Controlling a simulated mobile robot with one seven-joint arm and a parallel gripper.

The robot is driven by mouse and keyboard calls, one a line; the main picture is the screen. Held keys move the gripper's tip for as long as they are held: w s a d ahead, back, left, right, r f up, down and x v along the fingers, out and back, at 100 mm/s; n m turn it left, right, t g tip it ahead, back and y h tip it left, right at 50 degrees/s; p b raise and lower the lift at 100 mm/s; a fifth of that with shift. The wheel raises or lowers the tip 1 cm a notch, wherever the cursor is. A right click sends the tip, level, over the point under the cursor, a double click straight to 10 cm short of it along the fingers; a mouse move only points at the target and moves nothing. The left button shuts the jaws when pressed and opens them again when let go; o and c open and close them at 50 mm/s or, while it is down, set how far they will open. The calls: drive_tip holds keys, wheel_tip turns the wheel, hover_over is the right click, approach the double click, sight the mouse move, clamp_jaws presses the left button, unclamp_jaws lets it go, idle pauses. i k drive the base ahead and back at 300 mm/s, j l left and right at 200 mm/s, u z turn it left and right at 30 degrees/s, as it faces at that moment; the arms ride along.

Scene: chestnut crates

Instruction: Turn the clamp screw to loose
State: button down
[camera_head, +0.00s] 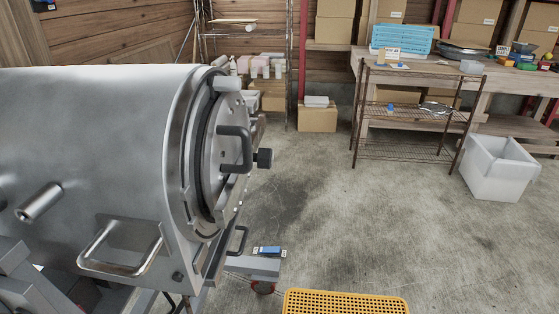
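A large grey metal drum (90,140) lies on its side at the left, with a round end door (217,165) facing right. A dark bar handle (236,148) stands out from the door. A small black knob (264,158) sticks out to the right of the handle; it looks like the clamp screw. I cannot tell how far it is turned. A pale cylindrical piece (228,83) sits at the top of the door rim. My gripper is not in view.
A yellow perforated crate (345,303) is at the bottom edge, near a wheeled grey foot (262,268). A wire rack (410,145), a white bin (500,168) and a wooden bench (490,85) stand at the back right. The concrete floor between is open.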

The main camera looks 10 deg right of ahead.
sight(264, 158)
drive_tip(key=i+l+z, duration=0.1)
drive_tip(key=z, duration=0.35)
drive_tip(key=i+l+z, duration=0.15)
drive_tip(key=l+z, duration=0.15)
drive_tip(key=z, duration=0.2)
